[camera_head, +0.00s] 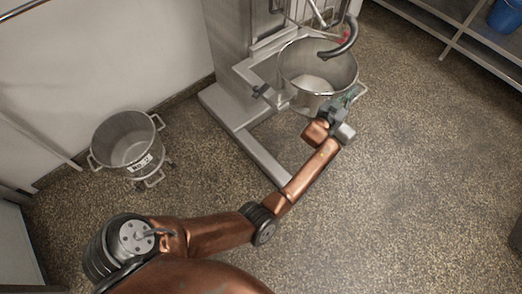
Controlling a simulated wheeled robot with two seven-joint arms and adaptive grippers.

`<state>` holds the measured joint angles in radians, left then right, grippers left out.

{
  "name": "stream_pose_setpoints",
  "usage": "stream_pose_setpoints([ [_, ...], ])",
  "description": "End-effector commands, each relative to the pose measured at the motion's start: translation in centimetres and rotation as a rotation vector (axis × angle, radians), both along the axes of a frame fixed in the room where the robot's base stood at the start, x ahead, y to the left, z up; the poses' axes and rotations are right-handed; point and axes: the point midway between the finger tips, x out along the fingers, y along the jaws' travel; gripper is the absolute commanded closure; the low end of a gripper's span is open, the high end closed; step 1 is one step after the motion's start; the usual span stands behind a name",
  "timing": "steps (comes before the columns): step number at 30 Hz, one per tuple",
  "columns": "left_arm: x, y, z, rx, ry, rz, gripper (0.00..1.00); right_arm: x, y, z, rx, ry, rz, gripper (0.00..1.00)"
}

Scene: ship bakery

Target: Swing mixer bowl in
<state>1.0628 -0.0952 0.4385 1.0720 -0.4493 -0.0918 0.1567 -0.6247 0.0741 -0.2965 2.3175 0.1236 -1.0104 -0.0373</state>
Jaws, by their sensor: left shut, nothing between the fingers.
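The mixer bowl (301,96) is a round steel bowl at the upper middle, with pale contents at its bottom. The mixer (228,45) stands behind and to the left of it, with a curved dark hook (345,42) above the bowl's far right rim. A bracket arm of the mixer reaches along the bowl's left side. My left gripper (350,97) is shut, with its tip close against the bowl's near right side by the side handle (361,91). I cannot tell whether it touches. My right gripper is out of view.
A second steel bowl (125,138) stands on a small wheeled dolly at the left. The mixer's base leg (262,160) runs along the floor below the bowl. Metal shelving (455,35) with a blue bucket (507,14) is at the upper right. The floor to the right is clear.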

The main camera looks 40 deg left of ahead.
Motion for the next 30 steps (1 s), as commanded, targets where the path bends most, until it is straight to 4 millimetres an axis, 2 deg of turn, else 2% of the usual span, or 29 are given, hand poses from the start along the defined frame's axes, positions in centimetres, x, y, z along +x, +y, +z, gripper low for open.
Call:
stream_pose_setpoints([
  [8,0.0,0.0,0.0,0.0,0.0,0.0,1.0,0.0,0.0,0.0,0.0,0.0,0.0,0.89],
  [14,-0.5,-1.1,0.0,-0.003,0.0,0.003,1.0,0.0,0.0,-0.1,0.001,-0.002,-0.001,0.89],
  [18,-1.3,-2.9,-0.1,-0.006,0.001,0.013,1.0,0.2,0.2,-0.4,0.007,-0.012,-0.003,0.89],
  [21,-2.0,-5.2,0.3,-0.008,-0.001,0.011,1.0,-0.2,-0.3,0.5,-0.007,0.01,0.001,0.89],
  [28,-3.7,-9.9,0.2,-0.007,0.0,0.016,1.0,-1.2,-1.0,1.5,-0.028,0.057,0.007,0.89],
  [30,-3.5,-9.0,0.9,0.003,-0.001,0.026,1.0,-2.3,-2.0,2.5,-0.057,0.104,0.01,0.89],
])
